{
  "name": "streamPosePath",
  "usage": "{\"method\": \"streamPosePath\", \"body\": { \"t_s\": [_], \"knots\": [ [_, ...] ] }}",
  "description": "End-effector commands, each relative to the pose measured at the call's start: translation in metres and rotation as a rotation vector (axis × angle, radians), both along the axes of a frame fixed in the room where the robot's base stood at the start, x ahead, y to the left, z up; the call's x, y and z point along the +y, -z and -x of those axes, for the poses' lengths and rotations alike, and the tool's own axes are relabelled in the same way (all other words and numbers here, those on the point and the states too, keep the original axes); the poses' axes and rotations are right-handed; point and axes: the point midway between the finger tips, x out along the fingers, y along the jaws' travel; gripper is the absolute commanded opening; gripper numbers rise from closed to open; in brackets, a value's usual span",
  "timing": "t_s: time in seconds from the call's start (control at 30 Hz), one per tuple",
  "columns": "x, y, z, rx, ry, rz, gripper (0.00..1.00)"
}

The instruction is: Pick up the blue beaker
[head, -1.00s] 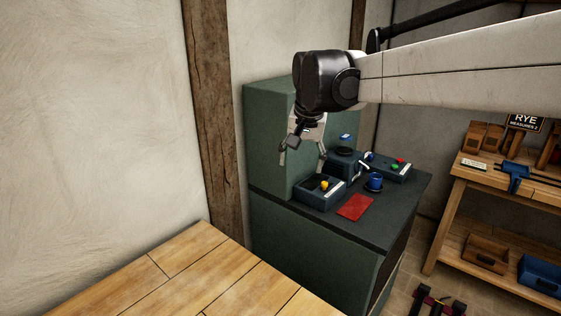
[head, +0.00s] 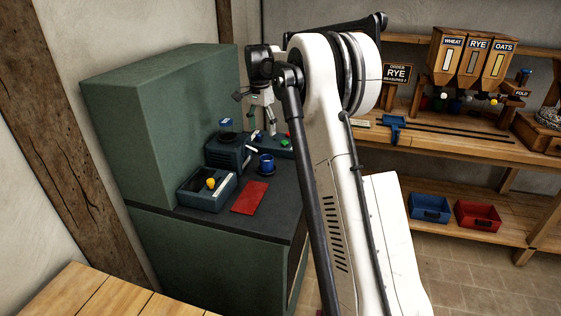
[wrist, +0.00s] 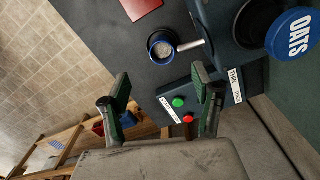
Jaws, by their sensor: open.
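The blue beaker (head: 266,163) stands upright on the dark top of the green cabinet (head: 275,210), below a machine's spout, beside the red mat. In the wrist view the beaker (wrist: 162,46) shows from above, with a metal spout reaching over its rim. My gripper (head: 262,128) is above the cabinet top, behind the beaker. In the wrist view its two fingers (wrist: 163,98) are spread with nothing between them. They hang over a box with a green and a red button (wrist: 178,102), and the beaker lies beyond their tips.
A red mat (head: 249,198) lies flat. A wooden bench (head: 440,140) with hoppers stands right.

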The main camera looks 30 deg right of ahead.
Motion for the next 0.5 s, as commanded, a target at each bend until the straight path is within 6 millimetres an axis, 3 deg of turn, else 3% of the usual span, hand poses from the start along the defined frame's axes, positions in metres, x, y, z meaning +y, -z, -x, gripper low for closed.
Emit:
{"method": "streamPosePath", "body": {
  "t_s": [0.27,0.5],
  "knots": [
    [-0.011,0.023,-0.009,0.022,0.043,-0.005,0.62],
    [-0.011,0.063,-0.008,0.022,0.042,-0.005,0.62]
  ]
}}
